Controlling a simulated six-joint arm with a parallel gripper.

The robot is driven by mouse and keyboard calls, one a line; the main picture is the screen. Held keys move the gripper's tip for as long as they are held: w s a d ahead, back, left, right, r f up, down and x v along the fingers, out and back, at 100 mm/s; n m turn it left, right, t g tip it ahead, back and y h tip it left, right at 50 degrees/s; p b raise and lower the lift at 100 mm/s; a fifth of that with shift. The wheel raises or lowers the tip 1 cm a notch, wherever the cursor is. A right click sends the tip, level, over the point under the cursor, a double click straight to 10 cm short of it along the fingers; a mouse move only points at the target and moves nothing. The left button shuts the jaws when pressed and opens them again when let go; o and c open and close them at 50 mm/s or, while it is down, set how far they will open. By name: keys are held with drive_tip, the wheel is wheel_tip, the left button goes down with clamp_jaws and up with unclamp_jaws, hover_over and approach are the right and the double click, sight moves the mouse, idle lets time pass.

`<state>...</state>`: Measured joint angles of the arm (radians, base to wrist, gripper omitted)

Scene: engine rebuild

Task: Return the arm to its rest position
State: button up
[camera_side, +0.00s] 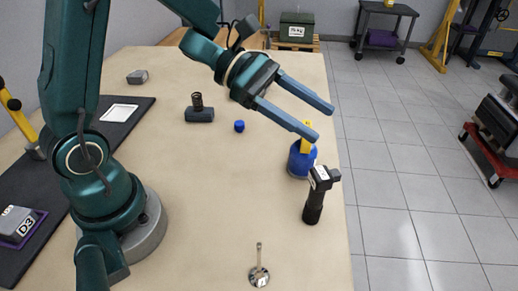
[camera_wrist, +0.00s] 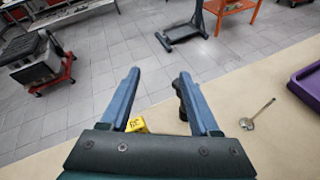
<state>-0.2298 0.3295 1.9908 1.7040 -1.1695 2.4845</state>
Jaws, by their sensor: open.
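My gripper (camera_side: 322,120) is open and empty, held above the right edge of the workbench (camera_side: 200,235) with its two blue fingers pointing right and slightly down. A blue round object with a yellow top (camera_side: 301,161) stands below the near finger. A black T-shaped tool (camera_side: 314,200) stands upright beside it near the bench edge. In the wrist view the yellow part (camera_wrist: 137,125) shows by the left finger.
An engine valve (camera_side: 259,274) stands at the front of the bench. A blue cap (camera_side: 239,126) and a dark block with a spring (camera_side: 199,112) are mid-bench. A black mat (camera_side: 125,130) lies at left, with a grey D3 block (camera_side: 17,226). Floor lies beyond the right edge.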

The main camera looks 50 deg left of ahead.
drive_tip(key=w+r+n+t+y, duration=0.2)
drive_tip(key=w+r+n+t, duration=0.25)
drive_tip(key=r+n, duration=0.2)
drive_tip(key=s+a+r+n+t+y, duration=0.1)
drive_tip(key=a+r+n+t+y, duration=0.3)
drive_tip(key=n, duration=0.6)
drive_tip(key=s+a+r+n+t+y, duration=0.1)
drive_tip(key=s+a+r+n+y, duration=0.1)
drive_tip(key=a+n+y, duration=0.6)
drive_tip(key=s+d+f+n+g, duration=0.2)
drive_tip(key=s+f+n+g, duration=0.3)
drive_tip(key=n, duration=0.8)
drive_tip(key=s+d+f+n+g+h, duration=0.1)
drive_tip(key=s+f+n+g, duration=0.3)
drive_tip(key=s+f+n, duration=0.4)
drive_tip(key=s+n, duration=0.3)
drive_tip(key=n, duration=0.2)
drive_tip(key=shift+d+g+h, duration=0.3)
drive_tip(key=shift+d+g, duration=0.05)
